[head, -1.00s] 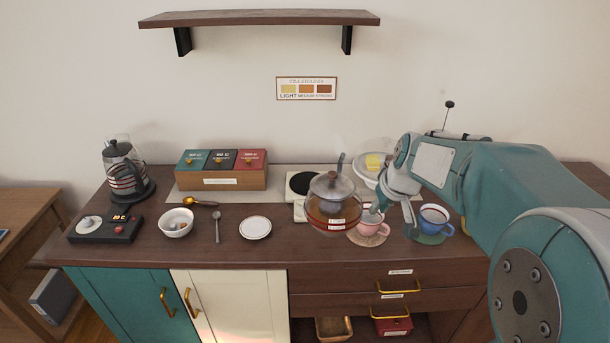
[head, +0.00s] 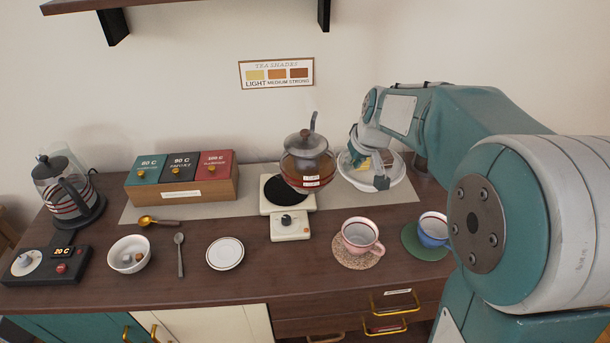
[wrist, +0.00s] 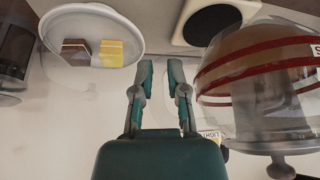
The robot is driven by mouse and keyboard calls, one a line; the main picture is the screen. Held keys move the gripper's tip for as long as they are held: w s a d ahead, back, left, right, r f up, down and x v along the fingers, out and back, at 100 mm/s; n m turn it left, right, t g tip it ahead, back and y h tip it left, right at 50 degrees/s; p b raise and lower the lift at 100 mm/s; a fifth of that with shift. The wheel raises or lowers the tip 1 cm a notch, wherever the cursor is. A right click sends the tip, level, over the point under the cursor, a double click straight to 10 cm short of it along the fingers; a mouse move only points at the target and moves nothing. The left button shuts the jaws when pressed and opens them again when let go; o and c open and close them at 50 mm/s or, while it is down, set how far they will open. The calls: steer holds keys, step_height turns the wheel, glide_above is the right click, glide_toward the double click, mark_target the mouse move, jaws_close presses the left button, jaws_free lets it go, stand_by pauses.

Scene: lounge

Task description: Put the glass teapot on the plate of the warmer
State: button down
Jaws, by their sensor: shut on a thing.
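The glass teapot (head: 308,172), with brown tea, red bands and a grey lid, hangs upright in the air. In the head view it overlaps the right part of the warmer's round black plate (head: 281,191). The warmer (head: 291,227) is a cream unit with a front knob. My gripper (wrist: 160,72) is shut on the teapot from its right side; the grip itself is hard to make out.
A white dish with cake (head: 398,184) is behind my gripper. A pink cup (head: 359,237) and a blue cup (head: 432,229) stand in front. A tea box (head: 181,187), small plate (head: 225,253), bowl (head: 129,254) and kettle (head: 62,190) are to the left. A shelf (head: 200,6) is above.

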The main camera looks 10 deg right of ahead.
steer(key=w+a+f, duration=0.1)
steer(key=w+f, duration=0.2)
steer(key=f, duration=0.1)
steer(key=w+a+f, duration=0.2)
steer(key=w+f, duration=0.2)
steer(key=w+a+f, duration=0.2)
steer(key=w+f, duration=0.2)
steer(key=shift+w+a+f, duration=0.1)
steer(key=shift+w, duration=0.15)
steer(key=c, duration=0.7)
jaws_free()
steer(key=shift+f, duration=0.1)
steer(key=shift+o, duration=0.2)
